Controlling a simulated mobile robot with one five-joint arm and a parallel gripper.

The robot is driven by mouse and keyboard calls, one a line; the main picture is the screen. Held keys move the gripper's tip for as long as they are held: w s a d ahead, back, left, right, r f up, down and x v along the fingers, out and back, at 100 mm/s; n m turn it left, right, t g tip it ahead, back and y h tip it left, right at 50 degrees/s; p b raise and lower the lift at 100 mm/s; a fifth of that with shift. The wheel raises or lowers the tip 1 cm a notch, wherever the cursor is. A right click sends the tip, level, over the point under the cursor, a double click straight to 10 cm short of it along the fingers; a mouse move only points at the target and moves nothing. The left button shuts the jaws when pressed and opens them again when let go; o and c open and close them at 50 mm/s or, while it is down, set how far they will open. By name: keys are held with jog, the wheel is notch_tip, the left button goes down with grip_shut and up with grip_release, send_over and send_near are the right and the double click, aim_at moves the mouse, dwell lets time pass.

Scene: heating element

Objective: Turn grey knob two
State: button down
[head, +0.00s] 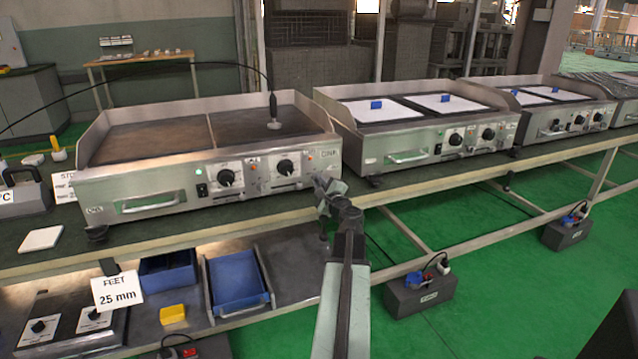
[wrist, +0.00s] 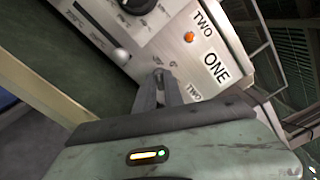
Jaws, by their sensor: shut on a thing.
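The near griddle (head: 200,180) stands on the bench with a steel front panel. My gripper (head: 322,184) is at the right end of that panel in the head view, where it hides the spot it touches. In the wrist view my gripper (wrist: 165,84) has its fingers close together against the panel, shut on the small grey knob two (wrist: 158,71). Only a bit of the knob shows between the fingertips.
Black dials (head: 285,168) and (head: 226,178) are left of my gripper on the panel. An orange light (wrist: 189,36) and a label ONE (wrist: 216,68) are close by. A second griddle (head: 420,140) stands to the right.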

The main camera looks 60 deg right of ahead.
jog(key=c, duration=1.4)
grip_release()
jog(key=shift+c, duration=0.2)
jog(key=v, duration=0.8)
jog(key=shift+w, duration=0.1)
